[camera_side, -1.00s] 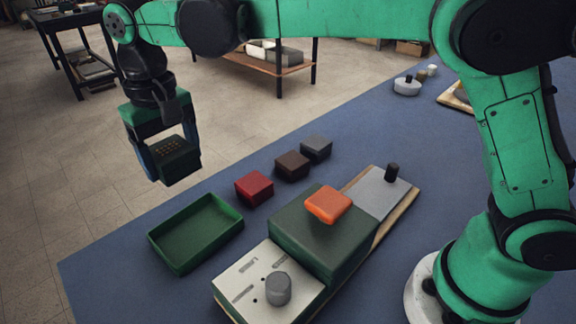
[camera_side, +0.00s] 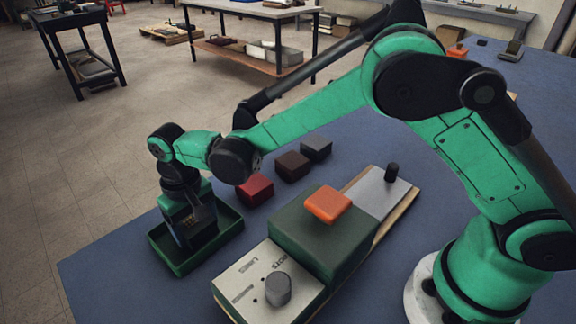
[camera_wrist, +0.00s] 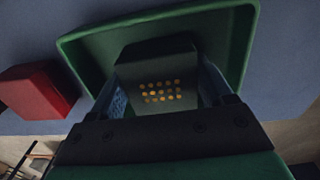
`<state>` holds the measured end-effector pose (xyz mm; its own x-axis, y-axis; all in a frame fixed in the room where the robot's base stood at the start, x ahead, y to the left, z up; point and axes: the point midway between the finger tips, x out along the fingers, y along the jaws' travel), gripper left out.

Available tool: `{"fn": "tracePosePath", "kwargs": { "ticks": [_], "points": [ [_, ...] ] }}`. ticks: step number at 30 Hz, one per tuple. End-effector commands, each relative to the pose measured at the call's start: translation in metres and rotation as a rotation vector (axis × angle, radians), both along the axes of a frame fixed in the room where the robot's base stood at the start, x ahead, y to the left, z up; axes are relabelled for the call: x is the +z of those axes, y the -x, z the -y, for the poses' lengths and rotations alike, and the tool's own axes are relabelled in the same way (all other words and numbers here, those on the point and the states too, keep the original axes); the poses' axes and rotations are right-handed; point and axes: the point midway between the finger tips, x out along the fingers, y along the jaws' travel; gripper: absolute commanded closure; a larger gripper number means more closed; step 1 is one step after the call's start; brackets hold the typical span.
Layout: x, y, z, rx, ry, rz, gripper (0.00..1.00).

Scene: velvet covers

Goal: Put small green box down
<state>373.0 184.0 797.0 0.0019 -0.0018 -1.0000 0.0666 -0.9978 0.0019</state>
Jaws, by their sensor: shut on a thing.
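My gripper (camera_side: 190,228) points down over the green tray (camera_side: 232,222) at the table's left end, its fingers inside the tray's outline. It is shut on a small dark green box (camera_side: 188,236) with a grid of yellow dots on one face. In the wrist view the box (camera_wrist: 157,68) sits between the two fingers, with the tray (camera_wrist: 240,45) around and behind it. I cannot tell whether the box touches the tray floor.
A red box (camera_side: 256,190), a brown box (camera_side: 292,166) and a grey box (camera_side: 316,149) stand in a row beyond the tray. A larger green block (camera_side: 300,250) with an orange knob (camera_side: 328,204) is to the right. Bare blue table (camera_side: 110,262) lies left of the tray.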

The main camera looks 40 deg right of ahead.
Motion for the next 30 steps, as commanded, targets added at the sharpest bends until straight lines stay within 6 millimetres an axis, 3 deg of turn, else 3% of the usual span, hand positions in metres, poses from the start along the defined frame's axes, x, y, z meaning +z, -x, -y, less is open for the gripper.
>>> {"fn": "tracePosePath", "kwargs": {
  "ticks": [6,7,9,20,30],
  "points": [
    [-0.003,0.000,0.000,0.000,0.000,0.000,0.80],
    [-0.003,0.000,0.000,0.000,0.000,0.000,0.21],
    [-0.003,0.000,0.000,0.000,0.000,0.000,0.02],
    [0.006,0.000,0.000,0.000,0.000,0.000,0.00],
    [0.078,0.000,0.000,0.000,0.000,0.000,0.00]
  ]
}}
